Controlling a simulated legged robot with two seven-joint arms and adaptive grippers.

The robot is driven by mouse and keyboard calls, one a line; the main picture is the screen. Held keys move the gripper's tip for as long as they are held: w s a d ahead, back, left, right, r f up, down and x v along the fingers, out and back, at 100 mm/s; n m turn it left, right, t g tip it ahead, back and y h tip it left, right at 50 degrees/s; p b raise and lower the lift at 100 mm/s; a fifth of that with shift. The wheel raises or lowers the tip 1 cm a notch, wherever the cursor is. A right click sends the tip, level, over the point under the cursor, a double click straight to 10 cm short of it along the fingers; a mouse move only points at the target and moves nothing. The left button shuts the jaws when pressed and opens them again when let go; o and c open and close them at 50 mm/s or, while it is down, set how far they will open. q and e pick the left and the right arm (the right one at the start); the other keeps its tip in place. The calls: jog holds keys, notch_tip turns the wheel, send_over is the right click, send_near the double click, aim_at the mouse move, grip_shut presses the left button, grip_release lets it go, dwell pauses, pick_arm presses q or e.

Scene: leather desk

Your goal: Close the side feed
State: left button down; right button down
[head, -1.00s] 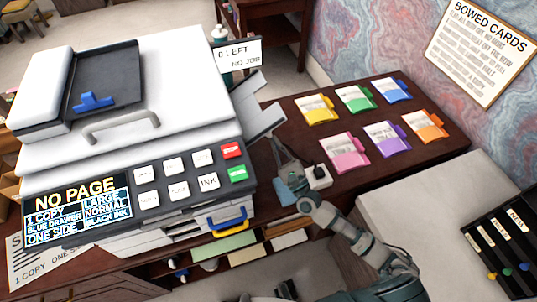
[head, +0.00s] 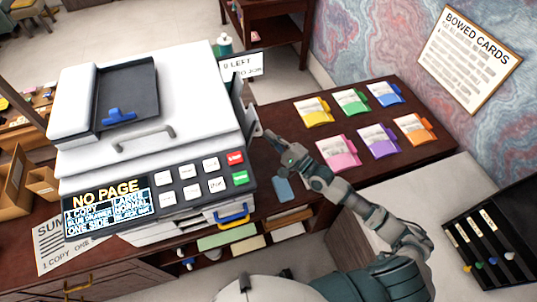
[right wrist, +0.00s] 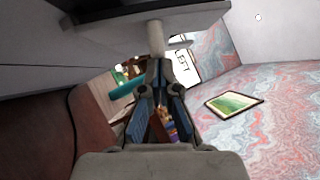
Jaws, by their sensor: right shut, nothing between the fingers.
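The white copier (head: 150,115) stands at the left of the head view. Its side feed, a grey panel (head: 250,118), is on the copier's right side and stands steeply, close to the body. My right gripper (head: 271,137) is just right of the panel, its fingers pointing at it. In the right wrist view the shut, empty fingers (right wrist: 160,95) point toward a pale peg (right wrist: 156,38) below a grey panel (right wrist: 130,14). Whether they touch it I cannot tell. The feed's lower edge is partly hidden. My left gripper is out of view.
Several coloured card packs (head: 362,125) lie on the desk to the right. A small sign (head: 243,66) stands behind the feed. A blue-grey pad (head: 283,188) lies near the desk's front. A black rack (head: 495,240) is at lower right.

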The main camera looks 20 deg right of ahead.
jog(key=shift+a+r+n+g+p, duration=0.5)
jog(key=shift+a+r+n+p, duration=0.45)
jog(key=shift+p, duration=1)
